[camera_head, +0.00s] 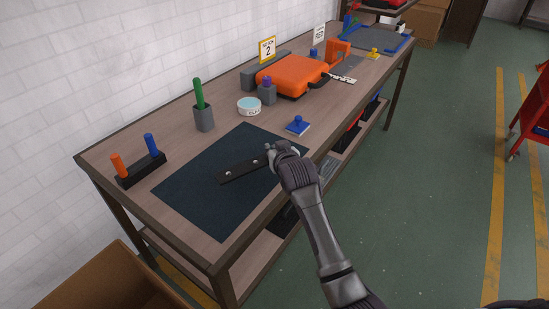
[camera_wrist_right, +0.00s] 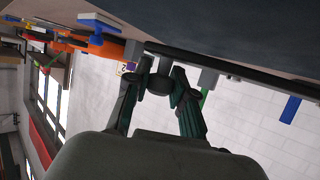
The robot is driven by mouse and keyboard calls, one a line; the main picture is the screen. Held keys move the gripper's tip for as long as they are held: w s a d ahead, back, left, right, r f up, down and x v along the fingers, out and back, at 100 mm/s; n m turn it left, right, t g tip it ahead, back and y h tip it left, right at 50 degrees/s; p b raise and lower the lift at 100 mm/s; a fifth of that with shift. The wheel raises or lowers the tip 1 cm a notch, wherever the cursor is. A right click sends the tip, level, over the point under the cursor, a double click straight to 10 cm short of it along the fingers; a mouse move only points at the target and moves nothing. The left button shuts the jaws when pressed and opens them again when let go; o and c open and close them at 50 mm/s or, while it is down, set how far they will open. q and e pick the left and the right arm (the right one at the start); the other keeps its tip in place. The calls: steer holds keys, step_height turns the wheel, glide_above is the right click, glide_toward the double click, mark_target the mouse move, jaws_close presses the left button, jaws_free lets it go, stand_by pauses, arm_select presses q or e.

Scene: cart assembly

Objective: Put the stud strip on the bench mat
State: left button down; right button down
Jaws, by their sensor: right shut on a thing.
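The stud strip (camera_head: 240,171) is a dark bar with pale studs. It appears over the dark bench mat (camera_head: 198,204) in the head view, with its long axis running toward my right gripper. My right gripper (camera_head: 272,151) is shut on the strip's right end. In the right wrist view the gripper (camera_wrist_right: 160,82) closes on a dark rounded piece, and the strip (camera_wrist_right: 240,72) extends to the right along the mat's edge-on surface (camera_wrist_right: 250,25). I cannot tell whether the strip touches the mat. My left gripper is not in view.
On the bench (camera_head: 110,152), a black block with orange and blue pegs (camera_head: 141,170) stands left of the mat. A grey cup with a green handle (camera_head: 203,118), a round tin (camera_head: 249,106), a blue stamp (camera_head: 298,125) and an orange case (camera_head: 292,75) stand behind or right of it.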

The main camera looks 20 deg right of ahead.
step_height(320, 180, down, 4)
steer(key=shift+r, duration=0.1)
steer(key=shift+f, duration=0.2)
steer(key=c, duration=1)
jaws_free()
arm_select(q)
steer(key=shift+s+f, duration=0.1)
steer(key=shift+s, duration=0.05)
arm_select(e)
steer(key=shift+r, duration=0.1)
steer(key=shift+s+r, duration=0.1)
steer(key=shift+s, duration=0.3)
steer(key=v, duration=1.1)
steer(key=shift+a+r+p, duration=0.1)
steer(key=shift+p, duration=0.25)
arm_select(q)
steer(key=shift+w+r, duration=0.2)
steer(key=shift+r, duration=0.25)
